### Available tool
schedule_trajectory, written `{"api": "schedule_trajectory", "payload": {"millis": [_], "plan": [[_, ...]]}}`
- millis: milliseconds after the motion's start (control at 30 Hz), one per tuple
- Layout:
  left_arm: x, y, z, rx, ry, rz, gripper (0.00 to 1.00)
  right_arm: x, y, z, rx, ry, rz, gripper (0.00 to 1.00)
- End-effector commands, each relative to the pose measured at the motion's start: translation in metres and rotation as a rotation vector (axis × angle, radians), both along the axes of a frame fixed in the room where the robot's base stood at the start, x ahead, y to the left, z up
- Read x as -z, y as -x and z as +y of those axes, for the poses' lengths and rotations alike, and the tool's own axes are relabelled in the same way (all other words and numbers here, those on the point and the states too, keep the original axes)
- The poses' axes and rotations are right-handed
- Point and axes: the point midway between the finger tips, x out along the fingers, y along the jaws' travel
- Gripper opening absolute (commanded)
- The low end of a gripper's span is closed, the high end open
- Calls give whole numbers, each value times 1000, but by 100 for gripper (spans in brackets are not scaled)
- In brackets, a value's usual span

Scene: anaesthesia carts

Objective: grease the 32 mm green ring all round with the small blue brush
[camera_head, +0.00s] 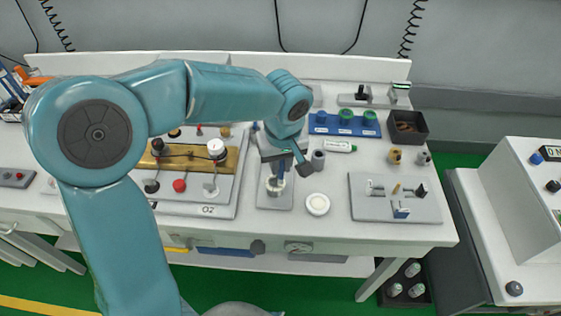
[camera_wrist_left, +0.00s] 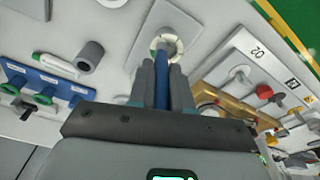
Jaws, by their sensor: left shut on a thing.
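My left gripper (camera_head: 290,172) is shut on the blue brush (camera_head: 281,170), which points down over a grey plate (camera_head: 268,204) with a pale round fitting (camera_head: 275,187). In the left wrist view the brush (camera_wrist_left: 168,88) stands between the fingers (camera_wrist_left: 161,85), and its tip meets or overlaps the fitting's pale rim (camera_wrist_left: 160,42); contact cannot be told. Several green rings sit on a blue rack (camera_head: 340,129), among them one in the middle (camera_head: 346,115); their sizes cannot be read. My right gripper is out of view.
A round white pot (camera_head: 317,204) stands right of the plate, with a dark grey cylinder (camera_head: 318,160) and a white-and-green tube (camera_head: 340,146) behind it. A fixture plate (camera_head: 415,210) and black bin (camera_head: 424,134) lie farther right. The O2 panel (camera_head: 225,205) is close on the left.

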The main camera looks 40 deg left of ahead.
Motion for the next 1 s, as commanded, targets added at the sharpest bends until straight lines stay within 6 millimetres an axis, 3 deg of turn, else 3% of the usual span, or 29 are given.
{"api": "schedule_trajectory", "payload": {"millis": [167, 833, 1000], "plan": [[-6, 1, 0, 1, 0, 4, 0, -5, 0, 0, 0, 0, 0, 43], [-66, 0, 0, 1, 0, 2, 0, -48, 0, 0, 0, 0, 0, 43], [-71, 0, 0, 0, 0, 1, 0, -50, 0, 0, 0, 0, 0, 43]]}}
